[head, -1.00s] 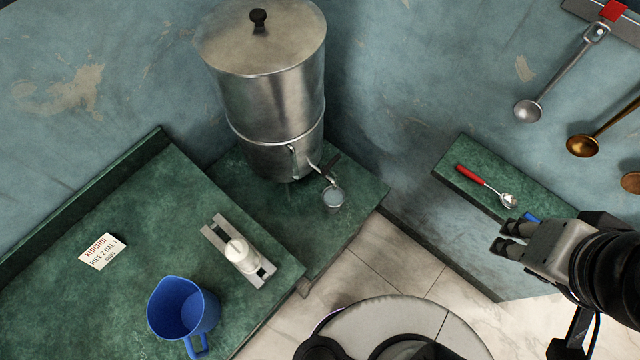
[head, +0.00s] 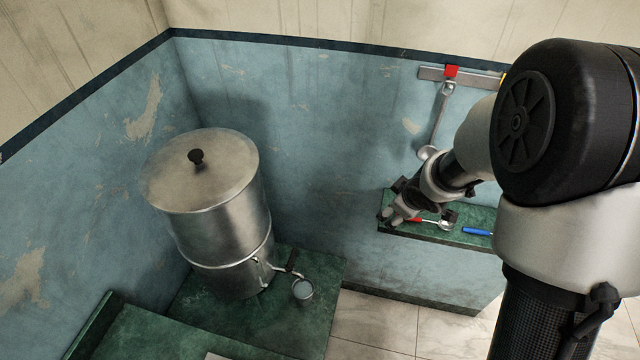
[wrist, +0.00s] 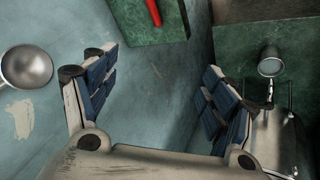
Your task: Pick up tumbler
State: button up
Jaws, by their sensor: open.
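The tumbler (head: 302,291), a small metal cup, stands on the green ledge under the tap of the large metal water dispenser (head: 220,225) in the head view. In the wrist view the tumbler (wrist: 270,66) is at the upper right, outside the right finger. My gripper (head: 391,214) is in front of the left end of the green shelf, up and to the right of the tumbler and well apart from it. In the wrist view my gripper (wrist: 155,68) has its fingers spread wide with nothing between them.
The green shelf (head: 400,232) holds a red-handled spoon (head: 430,222) and a blue-handled item (head: 477,231). A ladle (head: 438,120) hangs on the wall above. A green counter (head: 150,335) is at the lower left. Tiled floor lies between ledge and shelf.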

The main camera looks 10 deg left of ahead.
jog(key=s+a+f+n+g+y, duration=0.25)
jog(key=a+f, duration=0.35)
jog(key=f, duration=0.5)
jog(key=n+g+y+p, duration=0.2)
jog(key=n+g+y, duration=0.1)
jog(key=n, duration=0.1)
send_near(305, 288)
jog(key=b+x, duration=0.1)
jog(key=x, duration=0.1)
jog(key=b+x, duration=0.1)
jog(key=x, duration=0.1)
jog(key=b+x, duration=0.1)
jog(key=b, duration=0.1)
jog(key=shift+s+d+f, duration=0.1)
jog(key=shift+d+f, duration=0.1)
jog(key=shift+f, duration=0.45)
jog(key=shift+a+r+b+x, duration=0.15)
jog(key=shift+b+x, duration=0.2)
jog(key=shift+x, duration=0.55)
jog(key=shift+a+b+x, duration=0.1)
jog(key=shift+b+x, duration=0.25)
jog(key=shift+x, duration=0.55)
jog(key=shift+a+r+b+x, duration=0.15)
jog(key=shift+b+x, duration=0.2)
jog(key=shift+x, duration=0.55)
jog(key=shift+m, duration=0.25)
jog(key=shift+c, duration=0.3)
jog(key=c, duration=1.4)
